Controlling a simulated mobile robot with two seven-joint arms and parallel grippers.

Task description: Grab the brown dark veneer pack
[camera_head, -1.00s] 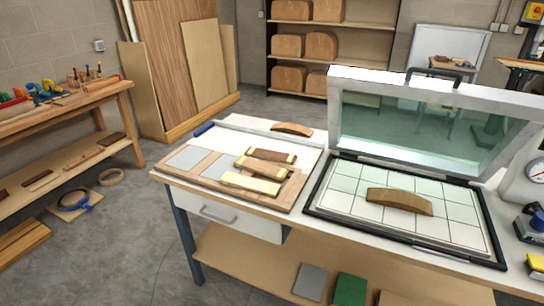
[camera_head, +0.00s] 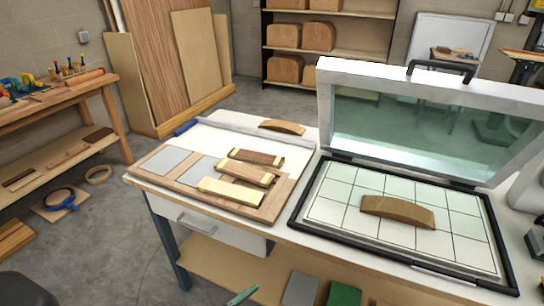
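The dark brown veneer pack (camera_head: 256,157) lies at the back of three packs on the wooden board on the bench, with pale bands at its ends. A medium-brown pack (camera_head: 243,172) lies in front of it, and a pale pack (camera_head: 230,192) lies nearest the front; they sit close together. A dark rounded shape at the bottom left may be my arm. My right gripper is not in view.
A press with a raised glass lid (camera_head: 430,125) stands on the right; a curved wooden form (camera_head: 398,211) lies on its gridded bed (camera_head: 335,185). Another curved piece (camera_head: 282,127) lies behind the packs. Grey panels (camera_head: 167,160) lie left of them.

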